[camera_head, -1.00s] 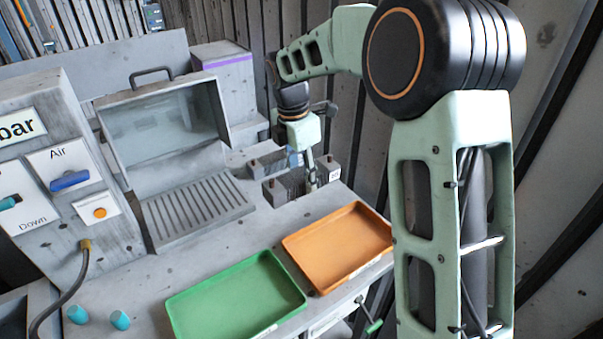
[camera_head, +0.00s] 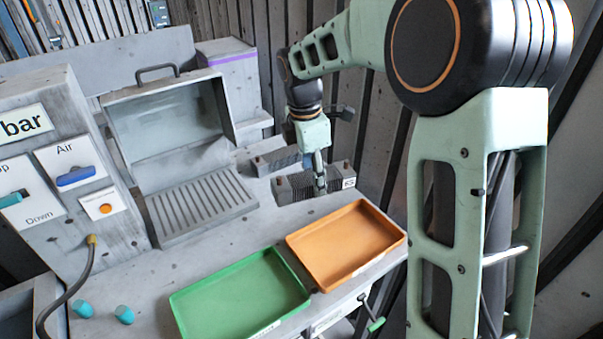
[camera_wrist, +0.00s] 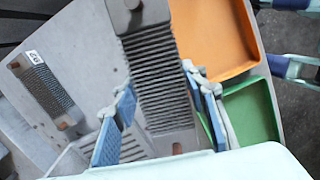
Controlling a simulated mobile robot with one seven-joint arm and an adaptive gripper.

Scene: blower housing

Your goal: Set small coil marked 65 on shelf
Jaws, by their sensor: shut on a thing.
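A grey ribbed coil (camera_head: 297,188) with a white end label (camera_head: 349,183) is at the right end of the bench. The label starts with 6; its second digit is hard to read. My gripper (camera_head: 320,188) is shut on this coil from above. In the wrist view the coil (camera_wrist: 158,75) runs between the blue finger pads of my gripper (camera_wrist: 160,118). A second coil (camera_head: 268,163) lies behind it; it also shows at left in the wrist view (camera_wrist: 45,87), with a small label. I cannot tell if the held coil is clear of the bench. No shelf is clearly identifiable.
An orange tray (camera_head: 290,238) and a green tray (camera_head: 176,300) lie along the bench front. A slatted grate (camera_head: 200,208) sits before a clear-fronted cabinet (camera_head: 165,110). A grey box with a purple stripe (camera_head: 228,62) stands behind.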

